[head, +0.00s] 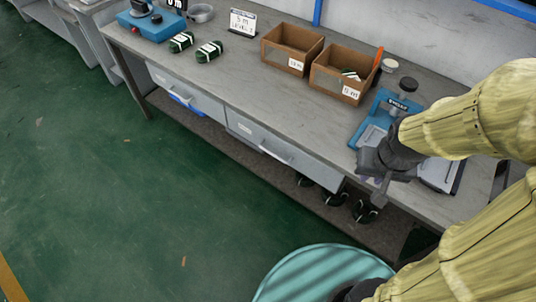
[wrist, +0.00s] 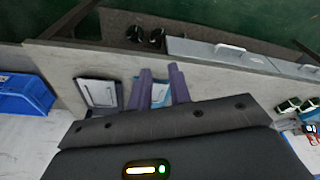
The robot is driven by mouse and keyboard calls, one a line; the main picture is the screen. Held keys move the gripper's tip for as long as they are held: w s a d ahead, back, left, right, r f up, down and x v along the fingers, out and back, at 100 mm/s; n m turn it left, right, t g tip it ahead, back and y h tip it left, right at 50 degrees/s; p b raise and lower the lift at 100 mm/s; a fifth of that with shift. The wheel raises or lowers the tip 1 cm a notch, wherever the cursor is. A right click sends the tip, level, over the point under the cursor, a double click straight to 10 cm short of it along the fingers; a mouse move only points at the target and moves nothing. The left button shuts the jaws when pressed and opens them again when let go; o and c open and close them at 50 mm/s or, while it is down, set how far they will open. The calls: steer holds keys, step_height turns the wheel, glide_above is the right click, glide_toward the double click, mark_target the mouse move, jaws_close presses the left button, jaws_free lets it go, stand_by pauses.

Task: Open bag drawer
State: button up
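Two grey drawers sit under the bench top in the head view. The left drawer (head: 200,101) has a small label and blue at its handle. The right drawer (head: 257,141) has a pale bar handle (head: 275,153) and a small label. Both look shut; I cannot read the labels to tell which is the bag drawer. The drawers also show at the upper right of the wrist view, the nearer one with its handle (wrist: 229,48). My gripper (head: 376,186) is near the bench's front edge, right of both drawers. In the wrist view its purple fingers (wrist: 162,75) are apart and empty.
Dark items (head: 364,211) sit on the lower shelf. A teal round surface (head: 320,275) is at the bottom.

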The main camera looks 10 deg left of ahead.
steer(key=w+a+f+n+t+h+b, duration=0.1)
steer(key=w+a+f+n+t+b, duration=0.2)
steer(key=f, duration=0.5)
steer(key=w+a+f+n+b, duration=0.1)
steer(key=w+a+f, duration=0.3)
steer(key=f, duration=0.5)
steer(key=w+a+f+n+t+h+b, duration=0.1)
steer(key=w+a+f+n+t, duration=0.15)
steer(key=a+f, duration=0.4)
steer(key=s+a+f+n+t+y+b, duration=0.1)
steer(key=a+f+n+t+y+b, duration=0.3)
steer(key=n, duration=1)
steer(key=a+f+t+y, duration=0.3)
steer(key=a, duration=0.1)
steer(key=shift+s+a+f+y, duration=0.25)
steer(key=shift+y, duration=0.15)
